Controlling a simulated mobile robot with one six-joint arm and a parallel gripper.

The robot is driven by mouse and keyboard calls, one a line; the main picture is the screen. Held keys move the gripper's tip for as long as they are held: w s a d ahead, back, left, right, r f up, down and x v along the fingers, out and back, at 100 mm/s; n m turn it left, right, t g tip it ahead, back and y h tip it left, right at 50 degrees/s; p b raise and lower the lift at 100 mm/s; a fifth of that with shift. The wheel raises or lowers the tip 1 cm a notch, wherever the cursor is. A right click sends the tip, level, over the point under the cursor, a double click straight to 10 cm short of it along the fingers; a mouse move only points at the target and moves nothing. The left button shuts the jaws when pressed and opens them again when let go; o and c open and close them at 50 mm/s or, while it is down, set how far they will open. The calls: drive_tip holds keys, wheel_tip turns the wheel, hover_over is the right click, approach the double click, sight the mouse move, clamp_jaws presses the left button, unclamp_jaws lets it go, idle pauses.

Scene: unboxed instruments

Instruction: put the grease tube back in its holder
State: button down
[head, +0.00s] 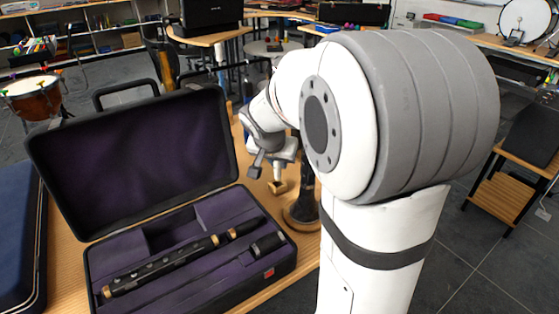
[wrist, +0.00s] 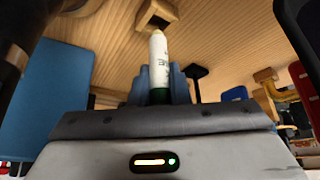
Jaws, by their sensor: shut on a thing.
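The grease tube (wrist: 158,65) is white with a green end and stands between the blue fingers of my gripper (wrist: 160,85) in the wrist view. My gripper is shut on it. The holder looks to be the small wooden block with a dark square opening (wrist: 157,14), just beyond the tube's tip. The tip overlaps the block's near edge in the picture; I cannot tell whether they touch. In the head view my gripper (head: 272,163) is just above a small wooden block (head: 278,187) on the table, and the tube is not clearly visible.
An open black case (head: 185,225) with purple lining holds a dark woodwind instrument (head: 165,265) left of my gripper. A dark stand with a round wooden base (head: 300,214) is close on the right. A blue case (head: 20,240) lies at far left.

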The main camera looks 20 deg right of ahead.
drive_tip(key=shift+f+b, duration=0.7)
drive_tip(key=shift+b, duration=0.65)
idle(0.9)
drive_tip(key=shift+f+b, duration=0.95)
drive_tip(key=shift+f, duration=0.05)
idle(0.4)
idle(0.4)
drive_tip(key=c, duration=1.3)
unclamp_jaws()
drive_tip(key=p+v, duration=0.1)
drive_tip(key=v, duration=0.7)
drive_tip(key=shift+p, duration=0.4)
